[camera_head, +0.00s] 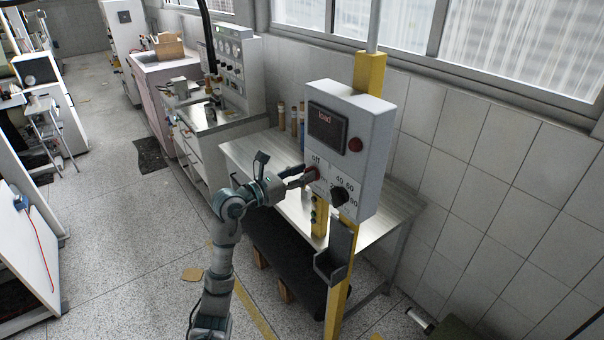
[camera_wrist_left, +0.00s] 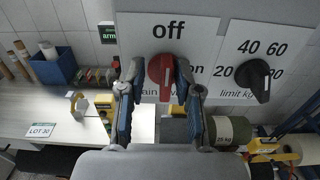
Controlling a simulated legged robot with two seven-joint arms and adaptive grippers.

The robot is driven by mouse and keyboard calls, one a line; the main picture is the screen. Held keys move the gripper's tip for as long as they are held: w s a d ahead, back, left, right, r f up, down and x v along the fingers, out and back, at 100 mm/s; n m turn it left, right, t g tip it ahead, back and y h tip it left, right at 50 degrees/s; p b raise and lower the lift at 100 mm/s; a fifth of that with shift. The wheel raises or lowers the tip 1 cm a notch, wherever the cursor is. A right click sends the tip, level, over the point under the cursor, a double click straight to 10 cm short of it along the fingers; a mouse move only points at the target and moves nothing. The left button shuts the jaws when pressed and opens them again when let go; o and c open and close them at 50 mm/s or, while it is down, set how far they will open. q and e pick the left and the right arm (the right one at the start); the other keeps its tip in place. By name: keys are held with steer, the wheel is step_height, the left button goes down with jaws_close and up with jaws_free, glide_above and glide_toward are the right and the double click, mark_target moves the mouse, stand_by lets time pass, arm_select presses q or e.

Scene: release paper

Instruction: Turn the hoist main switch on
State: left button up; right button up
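The hoist control box (camera_head: 345,150) is a light grey case on a yellow post. Its red main switch (camera_wrist_left: 160,76) is a rotary knob under the word "off", with "on" at its lower right. In the head view the red switch (camera_head: 313,173) is partly covered by my left gripper (camera_head: 298,177). In the wrist view my left gripper (camera_wrist_left: 160,70) has its fingers apart, one on each side of the red switch. A narrow gap shows at the left finger; contact on the right is unclear. My right gripper is not in view.
A black limit knob (camera_wrist_left: 256,78) with weight numbers sits right of the switch. A metal bench (camera_head: 262,155) stands behind the post. Open floor (camera_head: 130,240) lies left.

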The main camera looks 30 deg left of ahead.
arm_select(q)
steer(key=c, duration=0.4)
steer(key=shift+s+d+r, duration=0.1)
steer(key=shift+d, duration=0.05)
jaws_close()
steer(key=shift+d, duration=0.1)
